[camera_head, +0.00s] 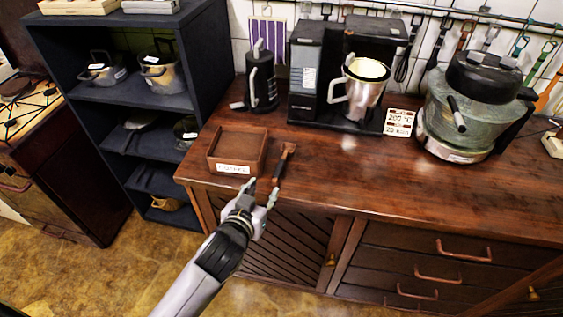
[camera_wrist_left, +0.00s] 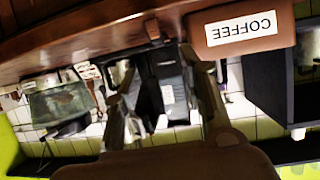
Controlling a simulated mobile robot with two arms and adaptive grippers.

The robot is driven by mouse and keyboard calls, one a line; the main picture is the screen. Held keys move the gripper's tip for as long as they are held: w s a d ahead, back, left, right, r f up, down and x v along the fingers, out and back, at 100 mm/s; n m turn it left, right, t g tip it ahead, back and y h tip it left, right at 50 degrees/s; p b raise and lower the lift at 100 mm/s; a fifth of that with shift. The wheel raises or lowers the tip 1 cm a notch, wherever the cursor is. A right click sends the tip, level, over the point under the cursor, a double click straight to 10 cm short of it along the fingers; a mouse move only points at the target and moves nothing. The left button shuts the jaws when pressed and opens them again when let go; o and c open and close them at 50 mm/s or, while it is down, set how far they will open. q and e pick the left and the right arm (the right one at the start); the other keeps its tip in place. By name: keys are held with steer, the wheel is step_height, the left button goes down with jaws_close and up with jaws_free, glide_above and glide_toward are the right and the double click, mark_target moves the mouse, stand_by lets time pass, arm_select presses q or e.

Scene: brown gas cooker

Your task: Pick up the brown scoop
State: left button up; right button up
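The brown scoop (camera_head: 284,162) lies on the wooden counter (camera_head: 330,165), just right of the brown box labelled COFFEE (camera_head: 238,148). Its handle points toward the counter's front edge. My left gripper (camera_head: 262,190) is in front of that edge, close to the handle end, with its fingers apart and nothing between them. The left wrist view is upside down and shows the two spread fingers (camera_wrist_left: 158,62) below the counter edge, with the COFFEE box (camera_wrist_left: 240,27) beside them. A small dark end at the counter edge there may be the scoop's handle. My right gripper is out of view.
A black grinder (camera_head: 261,80), a coffee machine (camera_head: 345,70) with a metal jug (camera_head: 361,90) and a large pot (camera_head: 470,105) stand behind and to the right. A dark shelf (camera_head: 120,95) with pots is at left. The counter front right of the scoop is clear.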

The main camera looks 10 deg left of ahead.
arm_select(q)
steer(key=p, duration=0.1)
glide_toward(279, 168)
steer(key=x, duration=0.4)
steer(key=shift+a+f, duration=0.2)
steer(key=shift+f, duration=0.05)
steer(key=shift+w+p, duration=0.3)
steer(key=shift+w, duration=0.1)
steer(key=shift+p+x, duration=0.5)
steer(key=shift+x, duration=1.8)
steer(key=shift+d+r, duration=0.1)
steer(key=shift+d, duration=0.1)
steer(key=shift+s, duration=0.1)
jaws_close()
